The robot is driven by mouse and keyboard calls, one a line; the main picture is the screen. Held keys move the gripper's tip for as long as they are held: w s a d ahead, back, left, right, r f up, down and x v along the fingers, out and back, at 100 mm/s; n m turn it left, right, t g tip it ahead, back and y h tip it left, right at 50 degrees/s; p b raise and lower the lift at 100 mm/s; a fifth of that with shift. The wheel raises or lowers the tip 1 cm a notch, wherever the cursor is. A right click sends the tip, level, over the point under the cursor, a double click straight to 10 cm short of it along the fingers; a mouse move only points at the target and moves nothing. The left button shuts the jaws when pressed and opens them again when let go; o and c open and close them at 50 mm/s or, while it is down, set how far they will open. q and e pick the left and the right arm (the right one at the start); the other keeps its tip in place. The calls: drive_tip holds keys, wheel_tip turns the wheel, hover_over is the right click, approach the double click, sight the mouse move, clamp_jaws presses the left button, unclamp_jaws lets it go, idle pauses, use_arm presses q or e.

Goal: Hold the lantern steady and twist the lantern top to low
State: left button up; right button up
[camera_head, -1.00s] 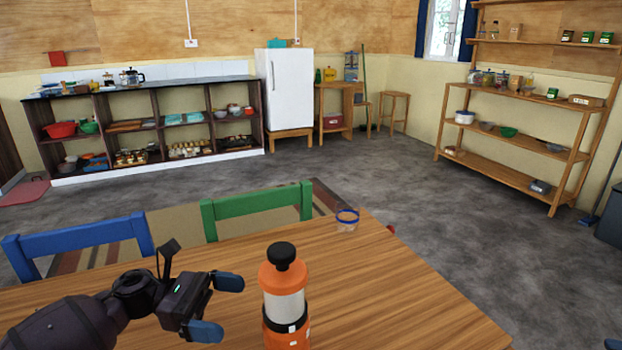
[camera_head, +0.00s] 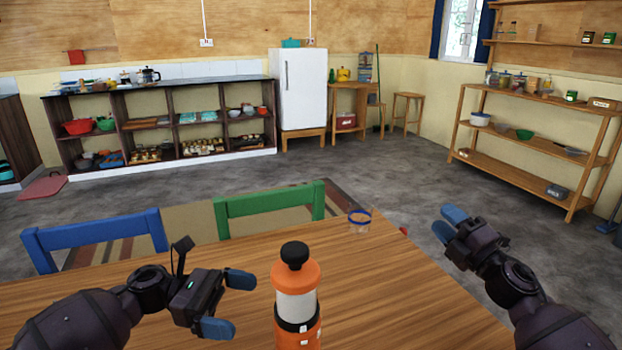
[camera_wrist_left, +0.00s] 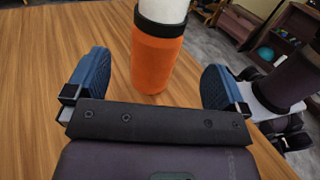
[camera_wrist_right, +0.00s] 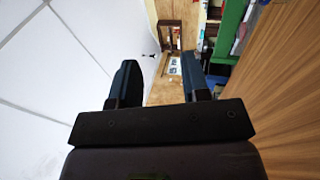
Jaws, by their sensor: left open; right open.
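The lantern (camera_head: 297,306) stands upright on the wooden table, with an orange base, a pale middle and an orange lantern top (camera_head: 296,273) with a black knob. My left gripper (camera_head: 230,304) is open just left of the lantern, its fingers pointing toward it. In the left wrist view the lantern's orange base (camera_wrist_left: 157,58) shows ahead, between the two blue fingertips (camera_wrist_left: 155,80) and apart from them. My right gripper (camera_head: 450,222) is open and empty, raised at the table's right side, well away from the lantern. The right wrist view shows no lantern.
The table (camera_head: 400,290) is mostly bare around the lantern. A clear cup with a blue rim (camera_head: 360,221) stands near its far edge. A blue chair (camera_head: 95,236) and a green chair (camera_head: 268,200) stand behind the table. Shelves line the walls.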

drive_tip(key=s+a+r+n+g+y, duration=0.1)
drive_tip(key=a+r+n+g+y, duration=0.45)
drive_tip(key=a, duration=0.55)
drive_tip(key=s+a+r+n+g+y, duration=0.2)
drive_tip(key=a+r+n+g+y, duration=0.35)
drive_tip(key=a, duration=0.55)
drive_tip(key=s+a+r+n+g+h, duration=0.1)
drive_tip(key=s+a+n+g+h, duration=0.1)
drive_tip(key=h, duration=0.4)
drive_tip(key=s+a+r+n+g+h, duration=0.2)
drive_tip(key=s+a+g+h, duration=0.2)
drive_tip(key=s+a+h, duration=0.1)
drive_tip(key=s+a+r+n+g+h, duration=0.2)
drive_tip(key=s+a+n+h, duration=0.1)
drive_tip(key=s+h, duration=0.2)
drive_tip(key=shift+s+a+r+g+h, duration=0.1)
drive_tip(key=shift+a+g+h, duration=0.1)
drive_tip(key=shift+h, duration=0.4)
drive_tip(key=shift+a+r+g+h, duration=0.1)
drive_tip(key=shift+g+h, duration=0.1)
drive_tip(key=shift+h, duration=0.4)
use_arm(q)
approach(319, 316)
drive_tip(key=shift+x, duration=3.15)
use_arm(e)
drive_tip(key=shift+d+r+m+t+h, duration=0.35)
drive_tip(key=shift+d+r+h, duration=0.25)
drive_tip(key=shift+h, duration=0.3)
